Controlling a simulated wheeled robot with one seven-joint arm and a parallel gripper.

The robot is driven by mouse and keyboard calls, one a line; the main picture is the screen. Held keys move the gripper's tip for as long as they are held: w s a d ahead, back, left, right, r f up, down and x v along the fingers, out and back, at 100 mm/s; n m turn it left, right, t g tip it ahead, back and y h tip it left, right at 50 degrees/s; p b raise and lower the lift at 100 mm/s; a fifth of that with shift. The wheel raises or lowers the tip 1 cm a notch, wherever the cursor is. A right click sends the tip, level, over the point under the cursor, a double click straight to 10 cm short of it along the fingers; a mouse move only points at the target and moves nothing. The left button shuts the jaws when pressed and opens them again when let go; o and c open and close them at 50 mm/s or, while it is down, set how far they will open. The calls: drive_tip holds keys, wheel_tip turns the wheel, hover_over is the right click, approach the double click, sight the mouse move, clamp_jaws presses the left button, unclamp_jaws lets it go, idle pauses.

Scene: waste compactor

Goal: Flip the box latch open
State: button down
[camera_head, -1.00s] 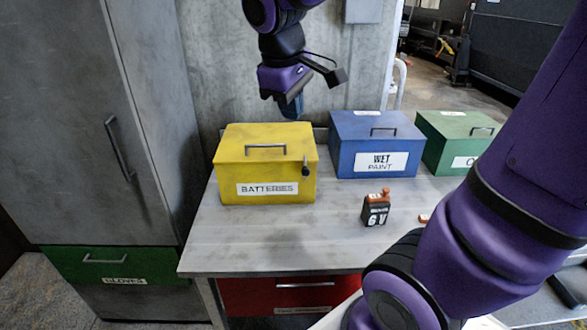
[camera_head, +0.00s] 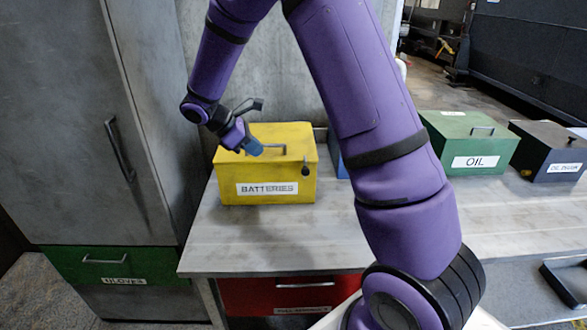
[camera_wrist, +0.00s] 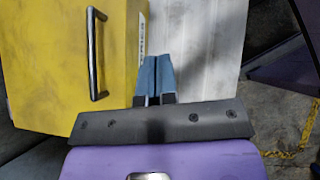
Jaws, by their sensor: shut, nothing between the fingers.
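The yellow batteries box (camera_head: 230,172) stands closed on the workbench, with a handle on its lid. Its small dark latch (camera_head: 305,167) hangs on the front right of the box in the head view. My gripper (camera_head: 254,148) is shut and empty over the left part of the lid in that view. In the wrist view the box (camera_wrist: 50,60) fills the left side, with its lid handle (camera_wrist: 96,55) showing. My blue fingertips (camera_wrist: 154,72) are together beside the box's labelled face there. The latch is not visible in the wrist view.
The grey workbench (camera_head: 250,240) has clear room in front of the box. A blue box (camera_head: 338,160) is mostly hidden behind my arm. A green oil box (camera_head: 468,143) and a dark box (camera_head: 548,153) stand farther right. A tall grey cabinet (camera_head: 70,130) is at left.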

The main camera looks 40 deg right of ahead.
sight(305, 169)
drive_tip(key=shift+f, duration=0.15)
drive_tip(key=d+r+x, duration=0.1)
drive_tip(key=x, duration=1.2)
drive_tip(key=shift+s+d+r, duration=0.35)
drive_tip(key=shift+d, duration=0.1)
drive_tip(key=shift+s+d+r+y, duration=0.1)
drive_tip(key=shift+s+r+y, duration=0.05)
drive_tip(key=shift+y, duration=0.15)
